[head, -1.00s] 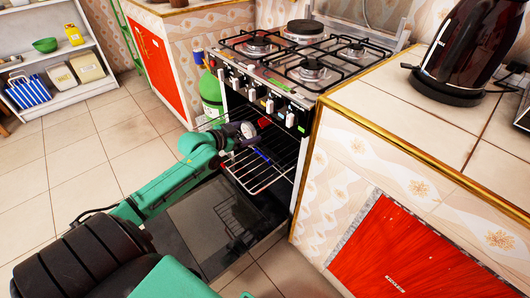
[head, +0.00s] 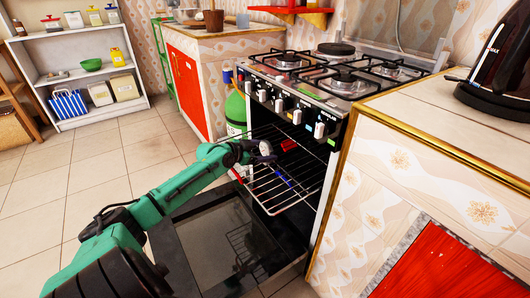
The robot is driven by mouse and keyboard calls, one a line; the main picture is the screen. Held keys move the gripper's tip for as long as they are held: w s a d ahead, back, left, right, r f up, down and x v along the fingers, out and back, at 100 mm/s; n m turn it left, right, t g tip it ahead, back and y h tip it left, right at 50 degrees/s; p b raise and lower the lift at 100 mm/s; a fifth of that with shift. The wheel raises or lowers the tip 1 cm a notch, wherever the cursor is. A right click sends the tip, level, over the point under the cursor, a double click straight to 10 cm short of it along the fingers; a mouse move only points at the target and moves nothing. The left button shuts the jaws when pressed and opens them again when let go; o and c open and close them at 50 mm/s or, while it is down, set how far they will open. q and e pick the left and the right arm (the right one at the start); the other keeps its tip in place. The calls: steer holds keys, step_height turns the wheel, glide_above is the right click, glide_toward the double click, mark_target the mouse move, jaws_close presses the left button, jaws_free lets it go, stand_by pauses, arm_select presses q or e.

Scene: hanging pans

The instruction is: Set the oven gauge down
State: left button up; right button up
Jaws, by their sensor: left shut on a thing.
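The oven gauge (head: 265,147), a small round pale dial, is at the end of my left arm in the head view. My left gripper (head: 257,152) is shut on it, in front of the open oven at the left side of the wire rack (head: 262,196). The gauge looks close to the rack's level; I cannot tell whether it touches the rack. The fingertips are small and partly hidden by the dark wrist. My right gripper is not in view.
The oven door (head: 215,240) is folded down. A red item (head: 289,145) is inside the oven, and a blue item (head: 283,182) is at the rack. A green gas bottle (head: 236,110) stands left of the oven. The rack's front is mostly clear.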

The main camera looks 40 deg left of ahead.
mark_target(264, 150)
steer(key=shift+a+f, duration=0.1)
arm_select(q)
steer(key=o, duration=1.4)
steer(key=shift+c, duration=0.2)
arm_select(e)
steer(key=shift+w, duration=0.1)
arm_select(q)
steer(key=shift+s+a+r, duration=0.1)
steer(key=shift+s, duration=0.3)
steer(key=p+v, duration=0.1)
steer(key=v, duration=0.2)
steer(key=shift+r+p, duration=0.1)
steer(key=shift+p, duration=0.2)
steer(key=p+v, duration=0.2)
steer(key=v, duration=0.6)
steer(key=shift+s, duration=0.15)
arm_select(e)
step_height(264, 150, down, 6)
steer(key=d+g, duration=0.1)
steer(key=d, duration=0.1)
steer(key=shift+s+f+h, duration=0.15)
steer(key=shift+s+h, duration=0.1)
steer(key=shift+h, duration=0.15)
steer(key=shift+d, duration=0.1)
